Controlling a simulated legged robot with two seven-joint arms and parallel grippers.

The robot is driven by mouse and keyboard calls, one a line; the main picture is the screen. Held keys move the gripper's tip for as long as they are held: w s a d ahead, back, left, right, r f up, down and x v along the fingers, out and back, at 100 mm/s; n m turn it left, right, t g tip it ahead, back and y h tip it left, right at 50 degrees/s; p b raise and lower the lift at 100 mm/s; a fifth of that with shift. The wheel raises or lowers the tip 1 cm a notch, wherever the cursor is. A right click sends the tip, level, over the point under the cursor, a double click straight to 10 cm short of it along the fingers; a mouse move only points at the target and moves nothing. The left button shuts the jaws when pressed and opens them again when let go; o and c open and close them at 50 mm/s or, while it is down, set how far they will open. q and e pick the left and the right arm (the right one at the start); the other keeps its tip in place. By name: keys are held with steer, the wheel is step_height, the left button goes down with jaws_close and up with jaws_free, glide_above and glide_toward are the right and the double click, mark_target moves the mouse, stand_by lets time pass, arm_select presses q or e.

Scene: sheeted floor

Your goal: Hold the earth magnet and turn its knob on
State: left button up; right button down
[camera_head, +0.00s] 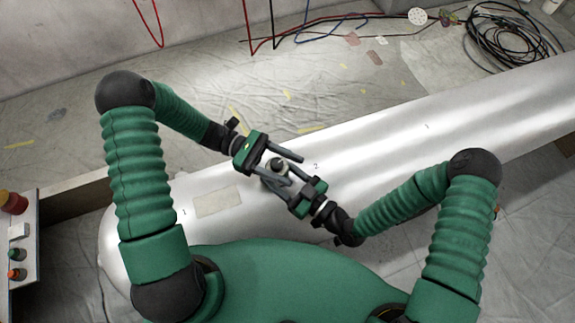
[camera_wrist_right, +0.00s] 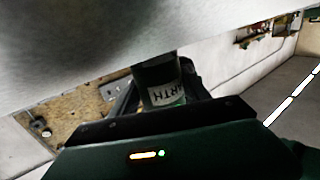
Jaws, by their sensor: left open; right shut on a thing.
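The earth magnet (camera_head: 278,164) is a small dark cylinder on the silver tank (camera_head: 380,150). In the right wrist view the magnet (camera_wrist_right: 163,84) shows a pale label with letters ending in "RTH" and meets the metal surface. My right gripper (camera_head: 279,178) is shut on the magnet, coming from the lower right. My left gripper (camera_head: 283,166) is open and comes from the upper left, its fingers reaching out near the magnet's top. The knob is too small and covered to tell its setting. Whether the left fingers touch it cannot be told.
A panel with coloured buttons (camera_head: 18,245) stands at the left edge. Coiled black cable (camera_head: 508,38) and red and blue hoses (camera_head: 310,22) lie at the back. A pale label patch (camera_head: 218,201) is on the tank.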

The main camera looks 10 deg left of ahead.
arm_select(q)
steer(key=shift+d, duration=0.1)
steer(key=shift+c, duration=0.4)
jaws_close()
steer(key=shift+s+m+g+y, duration=0.2)
steer(key=shift+m+g+y, duration=0.25)
steer(key=shift+m+g, duration=0.5)
steer(key=shift+s+m+g+y, duration=0.2)
steer(key=shift+m+g+y, duration=0.3)
steer(key=shift+g, duration=0.75)
steer(key=shift+o, duration=0.4)
jaws_free()
steer(key=shift+a, duration=0.2)
